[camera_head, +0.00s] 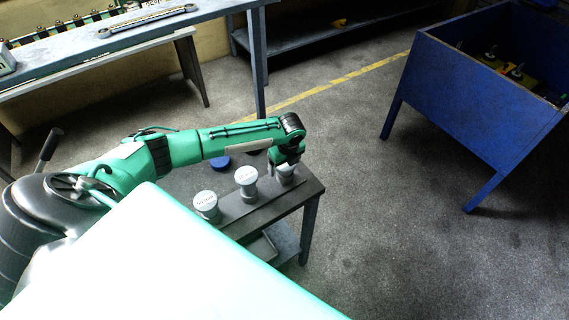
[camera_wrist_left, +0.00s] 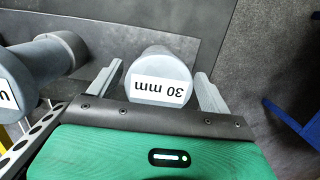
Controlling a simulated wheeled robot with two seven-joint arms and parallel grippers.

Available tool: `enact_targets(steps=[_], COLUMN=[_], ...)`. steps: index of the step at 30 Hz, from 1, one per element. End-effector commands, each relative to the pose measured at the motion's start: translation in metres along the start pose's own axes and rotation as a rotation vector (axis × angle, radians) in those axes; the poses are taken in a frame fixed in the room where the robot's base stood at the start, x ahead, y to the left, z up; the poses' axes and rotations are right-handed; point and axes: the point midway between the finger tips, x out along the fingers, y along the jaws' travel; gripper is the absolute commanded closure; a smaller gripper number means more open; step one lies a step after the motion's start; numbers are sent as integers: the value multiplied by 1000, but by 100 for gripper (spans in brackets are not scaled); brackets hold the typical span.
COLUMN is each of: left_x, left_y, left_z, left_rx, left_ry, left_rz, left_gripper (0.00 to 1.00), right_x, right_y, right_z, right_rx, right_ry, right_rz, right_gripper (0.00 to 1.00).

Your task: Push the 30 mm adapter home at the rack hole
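The 30 mm adapter is a grey cylinder with a white "30 mm" label on top. It shows in the left wrist view (camera_wrist_left: 158,66) between the two fingers of my left gripper (camera_wrist_left: 160,72). The fingers stand on either side of it, with small gaps showing. In the head view the adapter (camera_head: 286,172) is at the right end of a row on the small table, under my left gripper (camera_head: 284,163). The rack hole and the adapter's lower end are hidden, so I cannot tell how deep it sits. My right gripper is not in view.
Two similar adapters (camera_head: 246,179) (camera_head: 206,203) stand left of it on the dark strip. A blue round thing (camera_head: 220,162) lies behind them on the small table (camera_head: 180,178). A blue bin on legs (camera_head: 470,95) stands at the right, with open floor between.

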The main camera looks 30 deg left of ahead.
Motion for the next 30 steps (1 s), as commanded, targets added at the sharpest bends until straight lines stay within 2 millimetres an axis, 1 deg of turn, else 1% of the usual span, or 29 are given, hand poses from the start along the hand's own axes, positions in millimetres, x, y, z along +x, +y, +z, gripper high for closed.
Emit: enact_targets(steps=[9,11,14,17,24,27,30], left_x=[2,0,-9,-25,-81,-102,-119], left_y=[2,1,1,1,0,0,0], left_z=[-1,-1,0,0,0,0,0], left_rx=[1,1,1,2,2,1,0], left_ry=[1,1,0,-1,-1,-1,-1], left_rz=[5,3,2,-1,-3,-2,-2], left_gripper=[10,10,10,10,10,10,10], right_x=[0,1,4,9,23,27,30], right_y=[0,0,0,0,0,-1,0], right_z=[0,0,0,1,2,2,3], right_rx=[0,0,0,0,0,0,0], right_ry=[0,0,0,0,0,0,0], right_rz=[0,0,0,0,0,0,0], right_gripper=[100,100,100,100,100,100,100])
